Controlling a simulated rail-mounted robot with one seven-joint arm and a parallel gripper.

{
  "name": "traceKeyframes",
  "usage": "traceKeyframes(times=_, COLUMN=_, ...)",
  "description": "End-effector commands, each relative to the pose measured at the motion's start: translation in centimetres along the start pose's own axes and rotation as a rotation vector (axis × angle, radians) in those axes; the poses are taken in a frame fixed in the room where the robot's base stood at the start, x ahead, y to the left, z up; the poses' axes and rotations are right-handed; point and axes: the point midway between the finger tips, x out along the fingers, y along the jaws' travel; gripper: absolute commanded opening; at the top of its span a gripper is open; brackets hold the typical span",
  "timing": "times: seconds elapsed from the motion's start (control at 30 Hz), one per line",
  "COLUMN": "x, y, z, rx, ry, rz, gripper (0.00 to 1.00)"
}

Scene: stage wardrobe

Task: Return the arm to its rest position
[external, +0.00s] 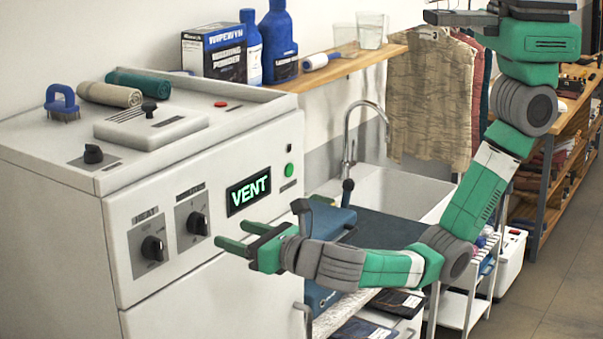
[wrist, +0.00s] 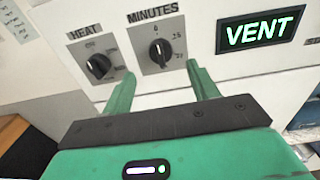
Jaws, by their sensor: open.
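My green and grey arm reaches down from the upper right in the external view. My gripper (external: 238,236) is at its end, in front of the white machine's front panel (external: 122,222). In the wrist view my gripper (wrist: 162,88) has its two green fingers apart with nothing between them. The fingers point toward the panel below the MINUTES knob (wrist: 160,52). The HEAT knob (wrist: 98,66) is to its left. I cannot tell whether a finger touches the panel.
A lit VENT display (external: 249,192) is on the panel. A sink (external: 392,190) with a tall faucet (external: 350,140) stands behind my arm. A shelf (external: 345,66) with bottles is above. Hanging clothes (external: 430,95) are near my upper arm. Open floor (external: 560,285) is at the right.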

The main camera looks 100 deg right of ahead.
Motion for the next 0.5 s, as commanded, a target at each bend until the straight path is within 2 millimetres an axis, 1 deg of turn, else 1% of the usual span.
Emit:
traceKeyframes(times=0.17, x=0.0, y=0.0, z=0.0, rx=0.005, ry=0.001, rz=0.001, gripper=0.59)
traceKeyframes(times=0.23, x=0.4, y=0.0, z=0.5, rx=0.084, ry=0.022, rz=0.018, gripper=0.59)
traceKeyframes(times=0.27, x=0.6, y=-0.1, z=1.1, rx=0.164, ry=0.041, rz=0.036, gripper=0.59)
traceKeyframes(times=0.33, x=1.5, y=-0.1, z=3.1, rx=0.469, ry=0.116, rz=0.103, gripper=0.59)
traceKeyframes(times=0.37, x=1.8, y=-0.2, z=4.5, rx=0.645, ry=0.158, rz=0.139, gripper=0.59)
traceKeyframes(times=0.4, x=2.2, y=-0.5, z=6.7, rx=0.905, ry=0.222, rz=0.192, gripper=0.59)
traceKeyframes(times=0.47, x=2.3, y=-1.3, z=10.6, rx=1.307, ry=0.324, rz=0.276, gripper=0.59)
traceKeyframes(times=0.5, x=2.1, y=-2.1, z=13.4, rx=1.569, ry=0.398, rz=0.335, gripper=0.59)
